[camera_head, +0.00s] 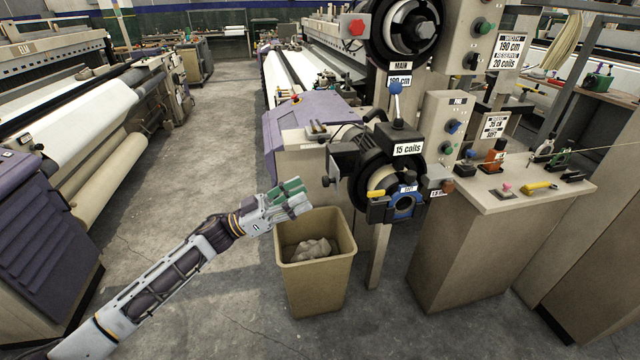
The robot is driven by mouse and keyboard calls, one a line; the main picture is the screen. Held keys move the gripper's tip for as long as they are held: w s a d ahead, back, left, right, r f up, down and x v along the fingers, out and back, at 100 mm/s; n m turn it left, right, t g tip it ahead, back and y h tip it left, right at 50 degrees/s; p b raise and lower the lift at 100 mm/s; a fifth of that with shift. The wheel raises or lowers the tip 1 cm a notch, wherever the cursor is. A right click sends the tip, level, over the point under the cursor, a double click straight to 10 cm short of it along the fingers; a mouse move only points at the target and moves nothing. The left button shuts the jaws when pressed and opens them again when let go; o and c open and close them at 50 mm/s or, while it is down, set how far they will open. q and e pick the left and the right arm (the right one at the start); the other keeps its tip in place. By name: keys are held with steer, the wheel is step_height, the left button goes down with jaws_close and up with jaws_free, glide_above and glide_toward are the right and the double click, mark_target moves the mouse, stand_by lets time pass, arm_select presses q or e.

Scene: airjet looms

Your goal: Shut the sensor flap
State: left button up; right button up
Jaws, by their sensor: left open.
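A round black yarn feeder (374,160) with a "15 coils" sign stands right of the aisle. At its front lower end is a blue bracket (404,206) with a dark round opening, likely the sensor part. A small yellow piece (377,194) juts out to its left. I cannot tell for sure which piece is the flap or how far it stands open. My left gripper (297,197) is open, with green and pale fingers pointing right. It is above the bin's back left rim, left of the feeder and apart from it. My right gripper is out of view.
A tan bin (315,278) with crumpled waste stands below my left gripper. A beige bench (480,208) with small tools and a control box (445,130) stand to the feeder's right. The feeder's thin post (379,255) is beside the bin. The aisle floor (215,130) is clear.

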arm_select(q)
steer(key=x, duration=0.6)
steer(key=shift+d, duration=0.2)
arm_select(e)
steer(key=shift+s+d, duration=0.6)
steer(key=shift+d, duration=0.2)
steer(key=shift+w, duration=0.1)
arm_select(q)
steer(key=c, duration=0.4)
jaws_close()
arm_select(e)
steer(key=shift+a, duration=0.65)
